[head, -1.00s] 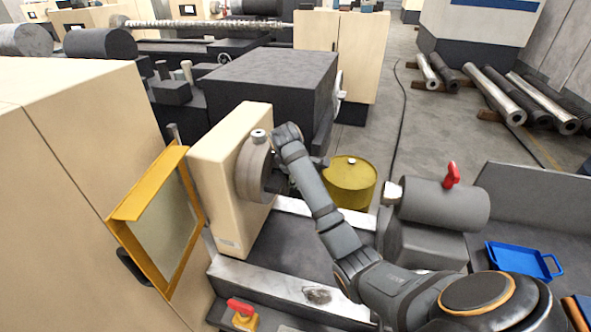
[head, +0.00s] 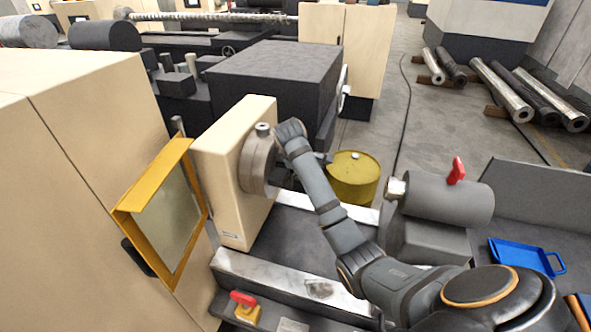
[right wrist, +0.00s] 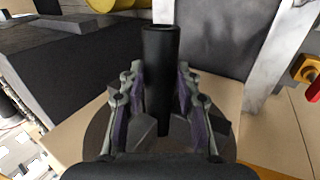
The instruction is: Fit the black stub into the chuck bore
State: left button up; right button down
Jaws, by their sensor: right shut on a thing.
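The black stub (right wrist: 161,60) stands between the fingers of my right gripper (right wrist: 161,88) in the right wrist view. The fingers are shut on it from both sides, and its round end reaches past the fingertips. The grey chuck (head: 256,160) is mounted on the cream headstock (head: 228,195) in the head view. My right gripper is close in front of the chuck face, mostly hidden behind its own wrist. The chuck also shows as a grey disc behind the gripper in the right wrist view (right wrist: 100,128). The bore is hidden in both views. My left gripper is out of view.
An open yellow-framed door (head: 160,215) stands left of the headstock. A yellow barrel (head: 353,178) is behind the lathe bed. A grey tailstock with a red lever (head: 456,170) stands at the right, near a blue tray (head: 520,258). Metal ways (head: 285,285) run in front.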

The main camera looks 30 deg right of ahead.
jog(key=shift+r, duration=0.1)
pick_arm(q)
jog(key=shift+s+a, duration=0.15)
pick_arm(e)
jog(key=shift+a, duration=0.1)
dwell(0.7)
jog(key=shift+w+a, duration=0.75)
jog(key=shift+w, duration=0.05)
dwell(0.5)
dwell(0.4)
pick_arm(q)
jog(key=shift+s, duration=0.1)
pick_arm(e)
jog(key=c, duration=0.9)
grip_release()
jog(key=shift+r, duration=0.15)
jog(key=shift+o, duration=0.2)
jog(key=shift+a, duration=0.1)
